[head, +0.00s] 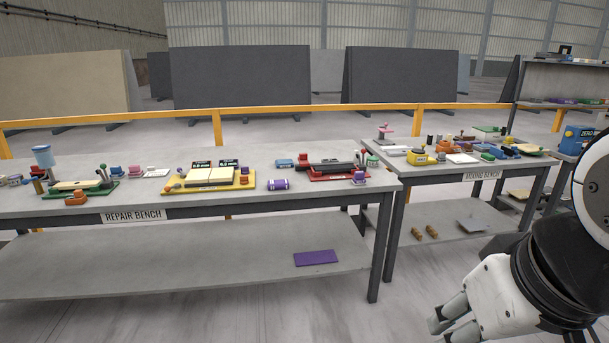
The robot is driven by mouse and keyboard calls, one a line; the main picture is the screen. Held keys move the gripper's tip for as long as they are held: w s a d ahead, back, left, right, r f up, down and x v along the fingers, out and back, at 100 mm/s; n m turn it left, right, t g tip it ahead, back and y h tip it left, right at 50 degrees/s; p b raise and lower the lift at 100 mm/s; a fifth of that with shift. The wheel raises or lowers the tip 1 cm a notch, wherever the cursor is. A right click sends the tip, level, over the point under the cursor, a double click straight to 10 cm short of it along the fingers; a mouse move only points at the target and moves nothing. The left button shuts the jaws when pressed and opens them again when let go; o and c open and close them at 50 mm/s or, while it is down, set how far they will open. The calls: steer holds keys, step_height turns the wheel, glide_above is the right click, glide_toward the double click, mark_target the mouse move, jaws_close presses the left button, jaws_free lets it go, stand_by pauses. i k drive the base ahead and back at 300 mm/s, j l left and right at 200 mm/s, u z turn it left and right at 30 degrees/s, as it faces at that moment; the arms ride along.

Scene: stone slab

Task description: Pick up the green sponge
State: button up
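I cannot single out the green sponge for certain. A small green item (487,156) lies among the clutter on the mixing bench (430,176). Another small green item (372,160) is at the right end of the repair bench (330,207). Both are too small to identify. My gripper (446,313) is at the lower right, in front of the mixing bench and well apart from the items on both benches. Its grey fingers point to the lower left, and part of it is cut off by the frame's bottom edge. Whether it is open or shut is unclear.
The repair bench top holds a yellow tray (240,183), a red tray (322,177), a green tray (108,189) and a purple roll (278,184). A purple sheet (316,258) lies on its lower shelf. A yellow rail (217,130) runs behind. Floor shows between the benches.

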mark_target(486, 157)
steer(key=i+l+z, duration=0.1)
steer(key=i+z, duration=0.2)
steer(key=i, duration=0.35)
steer(key=i+z, duration=0.3)
steer(key=i, duration=0.35)
steer(key=i+j+z, duration=0.3)
steer(key=i, duration=0.3)
steer(key=i+l+z, duration=0.15)
steer(key=i+z, duration=0.15)
steer(key=i, duration=0.55)
steer(key=i+j+z, duration=0.1)
steer(key=i+z, duration=0.25)
steer(key=i, duration=0.5)
steer(key=i+u, duration=0.2)
steer(key=i, duration=0.15)
steer(key=i+l+u, duration=0.15)
steer(key=i, duration=0.25)
steer(key=i+l+u, duration=0.2)
steer(key=i, duration=0.15)
